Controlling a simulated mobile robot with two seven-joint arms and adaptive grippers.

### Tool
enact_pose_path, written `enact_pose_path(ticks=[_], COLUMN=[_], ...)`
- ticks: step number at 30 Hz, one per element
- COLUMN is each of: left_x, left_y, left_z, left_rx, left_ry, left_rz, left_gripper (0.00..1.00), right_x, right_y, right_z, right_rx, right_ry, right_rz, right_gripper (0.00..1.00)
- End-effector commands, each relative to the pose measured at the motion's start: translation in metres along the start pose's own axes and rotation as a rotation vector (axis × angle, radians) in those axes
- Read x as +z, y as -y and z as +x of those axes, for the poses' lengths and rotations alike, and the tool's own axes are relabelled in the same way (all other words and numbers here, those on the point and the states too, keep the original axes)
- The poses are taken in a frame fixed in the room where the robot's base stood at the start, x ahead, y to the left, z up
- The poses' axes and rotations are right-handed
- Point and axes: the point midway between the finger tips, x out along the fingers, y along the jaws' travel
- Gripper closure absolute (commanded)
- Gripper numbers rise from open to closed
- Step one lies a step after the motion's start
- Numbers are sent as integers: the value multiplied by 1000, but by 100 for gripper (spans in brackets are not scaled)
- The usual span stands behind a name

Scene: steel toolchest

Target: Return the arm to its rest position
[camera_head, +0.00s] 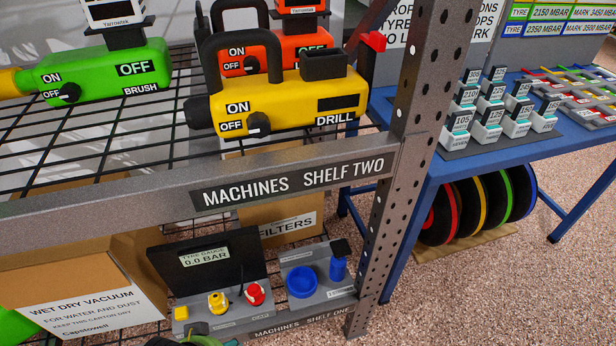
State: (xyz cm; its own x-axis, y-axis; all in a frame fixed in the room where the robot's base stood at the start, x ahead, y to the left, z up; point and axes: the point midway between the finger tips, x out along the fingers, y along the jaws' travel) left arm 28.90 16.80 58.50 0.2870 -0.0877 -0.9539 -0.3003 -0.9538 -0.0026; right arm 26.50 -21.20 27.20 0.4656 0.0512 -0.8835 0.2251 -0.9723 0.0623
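The shelf's perforated steel post (400,150) and front rail (120,197) stand close. Below are a tyre gauge station (215,255), a blue dish (301,281) and cartons (75,285). At right, a blue table (470,165) holds labelled blocks, with coloured wheels beneath. Speckled floor is open at lower right.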

Motion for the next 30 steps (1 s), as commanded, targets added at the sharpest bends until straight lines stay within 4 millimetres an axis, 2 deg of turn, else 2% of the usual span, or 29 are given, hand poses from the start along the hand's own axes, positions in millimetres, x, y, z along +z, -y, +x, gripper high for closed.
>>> enact_pose_path(ticks=[6, 12, 20, 26, 30], left_x=[30, 27, 36, 57, 91], left_y=[19, 19, 18, 15, 11], left_z=[-24, 3, 41, 81, 112], left_rx=[-77, -69, -61, -54, -48], left_ry=[-1, 17, 45, 79, 113], left_rz=[-133, -124, -120, -115, -110], left_gripper=[37, 37, 37, 37, 37], right_x=[0, 7, 21, 35, 51], right_y=[0, 2, 4, 8, 11], right_z=[0, -15, -36, -63, -91], right_rx=[0, -3, -8, -14, -21], right_ry=[0, 31, 80, 137, 196], right_rz=[0, 3, 6, 10, 14], right_gripper=[60, 60, 60, 60, 60])
